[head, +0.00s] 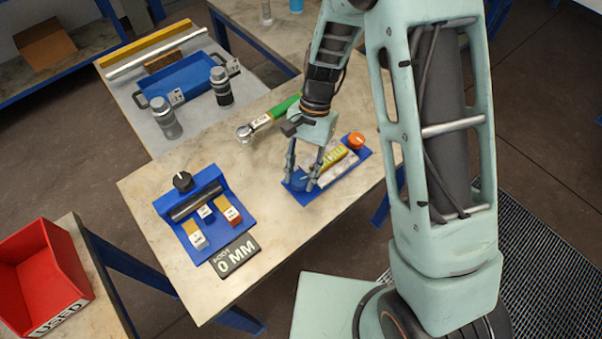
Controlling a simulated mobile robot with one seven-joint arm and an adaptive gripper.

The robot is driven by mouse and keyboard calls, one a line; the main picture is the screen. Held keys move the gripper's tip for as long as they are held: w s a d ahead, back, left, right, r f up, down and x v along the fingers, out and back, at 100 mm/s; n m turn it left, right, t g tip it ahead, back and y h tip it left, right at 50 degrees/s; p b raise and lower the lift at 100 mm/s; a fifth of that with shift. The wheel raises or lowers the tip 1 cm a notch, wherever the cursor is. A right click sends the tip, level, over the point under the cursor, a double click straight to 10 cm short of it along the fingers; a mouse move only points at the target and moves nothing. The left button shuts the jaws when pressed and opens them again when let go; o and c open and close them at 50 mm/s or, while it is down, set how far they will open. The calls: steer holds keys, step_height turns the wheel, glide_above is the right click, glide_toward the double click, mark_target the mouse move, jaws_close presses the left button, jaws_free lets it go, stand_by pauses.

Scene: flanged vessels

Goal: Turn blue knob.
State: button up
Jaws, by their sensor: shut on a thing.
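The blue knob (299,185) sits at the left end of a small blue-based unit (328,190) on the table. My gripper (300,179) points down over this end, with one finger on each side of the knob, shut on it. The fingers hide part of the knob, and its exact turn angle cannot be told. The unit also has an orange knob (355,141) at its far right end and a yellow-green labelled block (328,160) between the two knobs.
A blue fixture (190,206) with a black knob and a "0 MM" sign (237,256) stand to the left. A blue tray (190,84) and grey cylinders are farther back. A red "USED" bin (40,275) is at lower left.

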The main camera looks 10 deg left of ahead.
steer(key=shift+n, duration=0.5)
steer(key=o, duration=1.1)
steer(key=v, duration=1.2)
steer(key=shift+a, duration=0.2)
steer(key=shift+w, duration=0.15)
